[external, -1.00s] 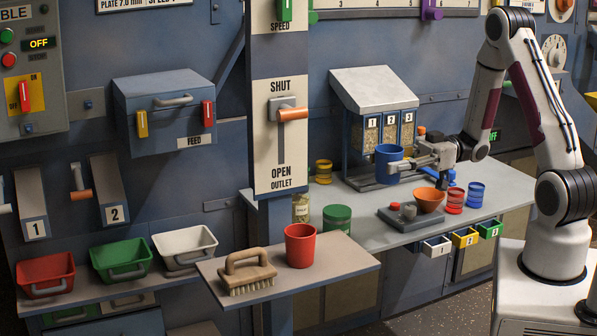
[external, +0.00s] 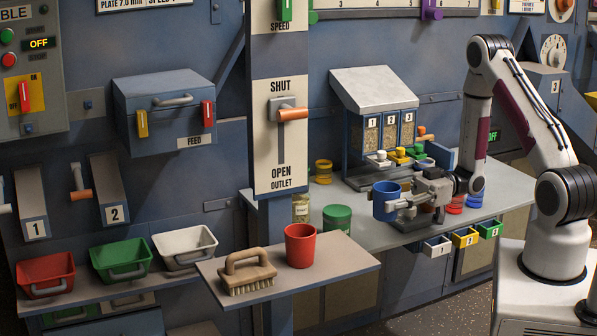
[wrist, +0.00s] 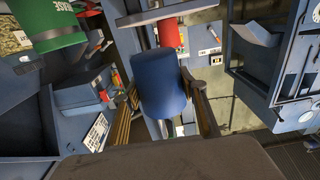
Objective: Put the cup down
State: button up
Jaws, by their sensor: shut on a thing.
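A blue cup (external: 385,201) is held in front of the dispenser, near the front part of the grey counter (external: 490,212). My gripper (external: 402,203) is shut on the cup from its right side. The cup looks upright; I cannot tell whether its base touches the counter. In the wrist view the blue cup (wrist: 163,88) sits between the two fingers of my gripper (wrist: 160,98). The bowl and the low grey block are mostly hidden behind my gripper.
A green tub (external: 337,217) stands on the counter left of the cup. A red cup (external: 299,245) and a wooden brush (external: 247,272) stand on the lower left shelf (external: 335,258). The dispenser (external: 378,125) is behind. Red tins (external: 455,204) and blue tins stand at right.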

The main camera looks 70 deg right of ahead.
jog(key=shift+w+a, duration=0.1)
send_over(319, 248)
dwell(1.1)
jog(key=shift+f, duration=0.1)
jog(key=shift+f, duration=1.65)
jog(key=shift+f, duration=0.15)
jog(key=o, duration=1)
jog(key=shift+o, duration=0.2)
